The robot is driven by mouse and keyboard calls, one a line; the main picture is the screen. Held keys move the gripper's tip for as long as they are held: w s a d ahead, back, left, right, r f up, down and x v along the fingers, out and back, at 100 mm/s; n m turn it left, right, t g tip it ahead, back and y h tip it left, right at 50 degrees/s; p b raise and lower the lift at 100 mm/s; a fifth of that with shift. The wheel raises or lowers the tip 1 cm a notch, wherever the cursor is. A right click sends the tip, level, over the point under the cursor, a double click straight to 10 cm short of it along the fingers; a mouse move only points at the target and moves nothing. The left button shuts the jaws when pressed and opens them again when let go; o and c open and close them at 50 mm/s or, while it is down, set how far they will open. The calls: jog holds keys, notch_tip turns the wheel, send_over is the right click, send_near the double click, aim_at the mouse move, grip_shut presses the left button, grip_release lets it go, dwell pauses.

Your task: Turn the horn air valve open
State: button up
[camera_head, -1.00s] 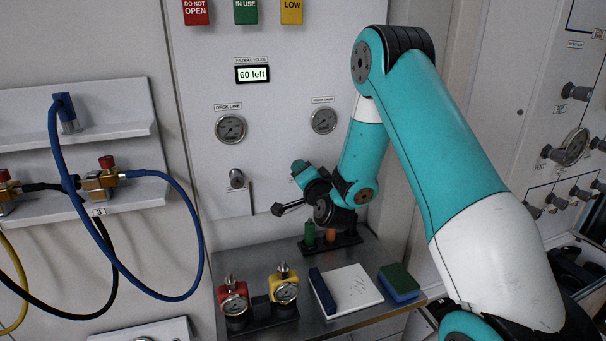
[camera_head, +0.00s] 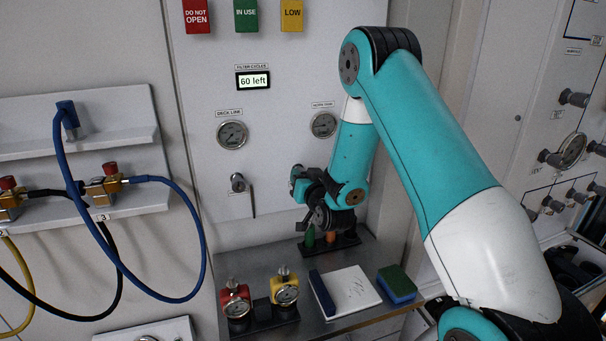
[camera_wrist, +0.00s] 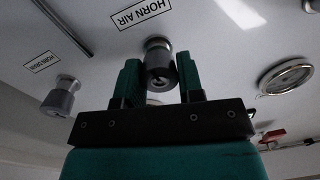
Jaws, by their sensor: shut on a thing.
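The horn air valve is a grey round knob (camera_wrist: 158,65) under a "HORN AIR" label (camera_wrist: 140,12) in the wrist view. My gripper (camera_wrist: 159,60) has one green finger on each side of the knob and is shut on it. In the head view my gripper (camera_head: 304,188) is against the panel, and the arm's end hides the horn air knob there. The knob's open or closed position cannot be read.
A second grey knob (camera_wrist: 60,97) is left of it in the wrist view, with a gauge (camera_wrist: 287,77) on the right. Below my wrist, a metal shelf (camera_head: 262,268) holds a red gauge unit (camera_head: 235,300), a yellow one (camera_head: 284,287), a notepad (camera_head: 350,290) and a sponge (camera_head: 397,285).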

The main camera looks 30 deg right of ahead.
jog(key=shift+s+f+n, duration=0.1)
jog(key=shift+f+n, duration=0.05)
jog(key=shift+n, duration=0.35)
jog(key=o, duration=0.9)
